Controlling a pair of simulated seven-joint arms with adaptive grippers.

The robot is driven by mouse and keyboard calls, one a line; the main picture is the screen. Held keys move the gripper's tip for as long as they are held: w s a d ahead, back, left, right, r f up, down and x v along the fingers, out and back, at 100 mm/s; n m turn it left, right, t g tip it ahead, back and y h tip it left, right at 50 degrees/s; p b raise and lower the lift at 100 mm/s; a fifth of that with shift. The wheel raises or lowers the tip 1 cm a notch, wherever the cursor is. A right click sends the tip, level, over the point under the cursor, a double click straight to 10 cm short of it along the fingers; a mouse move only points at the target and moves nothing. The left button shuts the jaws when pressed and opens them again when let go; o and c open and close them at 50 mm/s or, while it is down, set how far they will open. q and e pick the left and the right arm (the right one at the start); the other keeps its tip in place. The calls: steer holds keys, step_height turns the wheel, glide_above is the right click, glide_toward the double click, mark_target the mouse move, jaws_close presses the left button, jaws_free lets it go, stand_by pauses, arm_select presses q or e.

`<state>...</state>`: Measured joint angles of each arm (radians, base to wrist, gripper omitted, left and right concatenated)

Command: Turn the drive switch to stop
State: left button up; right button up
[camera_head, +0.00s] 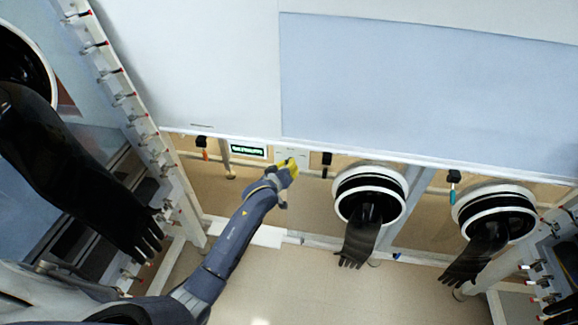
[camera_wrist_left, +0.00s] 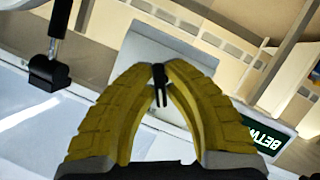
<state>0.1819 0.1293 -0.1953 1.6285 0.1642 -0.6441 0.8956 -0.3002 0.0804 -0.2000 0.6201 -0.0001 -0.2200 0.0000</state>
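My left gripper (camera_head: 288,168) reaches up to a small light grey panel (camera_head: 302,157) under the long white ledge. In the left wrist view its two yellow fingers (camera_wrist_left: 158,72) curve together, and their tips close on the narrow black handle of the drive switch (camera_wrist_left: 160,92). The handle stands in front of the grey panel (camera_wrist_left: 155,50), roughly upright in that view. The fingers hide part of the switch and its markings, so its set position cannot be read. In the head view the gripper covers the switch. My right gripper is in neither view.
A green lettered sign (camera_head: 248,150) is left of the panel; it also shows in the wrist view (camera_wrist_left: 268,135). A black hanging fitting (camera_head: 327,160) is close on the right. Glove ports with black gloves (camera_head: 362,238) hang further right. The floor below is clear.

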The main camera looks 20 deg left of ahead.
arm_select(q)
steer(key=shift+y, duration=0.3)
jaws_close()
steer(key=shift+m, duration=0.5)
steer(key=shift+m+y, duration=1.1)
steer(key=shift+m, duration=0.2)
steer(key=shift+g, duration=0.3)
steer(key=o, duration=0.7)
jaws_free()
steer(key=shift+c, duration=0.2)
